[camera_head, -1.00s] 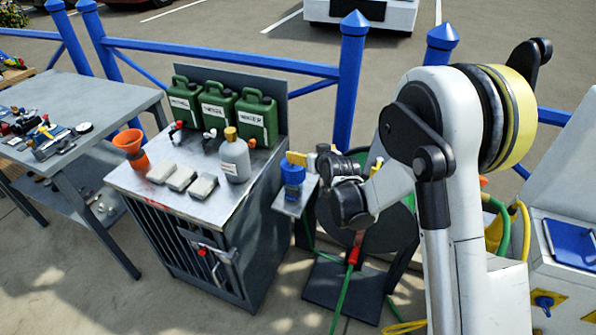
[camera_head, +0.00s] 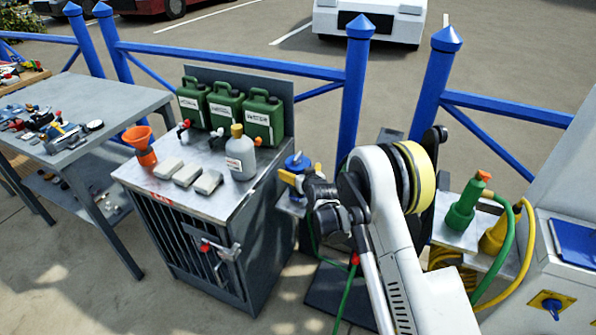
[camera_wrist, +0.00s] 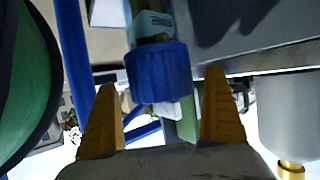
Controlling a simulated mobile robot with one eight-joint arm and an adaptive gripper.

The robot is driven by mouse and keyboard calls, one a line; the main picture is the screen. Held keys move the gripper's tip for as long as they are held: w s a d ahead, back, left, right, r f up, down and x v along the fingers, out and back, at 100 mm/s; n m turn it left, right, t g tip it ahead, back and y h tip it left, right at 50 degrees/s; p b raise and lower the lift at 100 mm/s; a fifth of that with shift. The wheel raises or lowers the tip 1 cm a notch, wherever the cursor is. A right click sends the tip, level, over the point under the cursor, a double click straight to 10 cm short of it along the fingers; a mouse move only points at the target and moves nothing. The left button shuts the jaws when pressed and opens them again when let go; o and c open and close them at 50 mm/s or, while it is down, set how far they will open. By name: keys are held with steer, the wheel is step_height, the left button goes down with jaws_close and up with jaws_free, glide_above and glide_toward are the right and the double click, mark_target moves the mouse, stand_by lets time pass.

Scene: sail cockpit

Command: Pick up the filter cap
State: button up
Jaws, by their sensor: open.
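The filter cap appears to be the blue ribbed cap (camera_wrist: 158,72) in the wrist view, on the end of a pale, labelled body with a brassy collar. In the head view, blue parts (camera_head: 298,161) show beside the small side shelf, partly hidden by my gripper. My gripper (camera_wrist: 160,80) is open. Its two yellow fingers stand left and right of the cap, with a visible gap on each side. The cap's end reaches between the fingertips; contact is not visible. In the head view, my gripper (camera_head: 287,178) is at the right side of the metal cabinet.
The metal cabinet (camera_head: 215,210) holds green canisters (camera_head: 222,105), a grey bottle (camera_head: 240,155), pale blocks (camera_head: 187,174) and an orange funnel (camera_head: 139,143). A green hose (camera_head: 345,300) hangs below my arm. Blue railing (camera_head: 230,58) runs behind.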

steer(key=x, duration=0.3)
steer(key=shift+b, duration=0.4)
steer(key=c, duration=1.3)
steer(key=shift+r, duration=0.1)
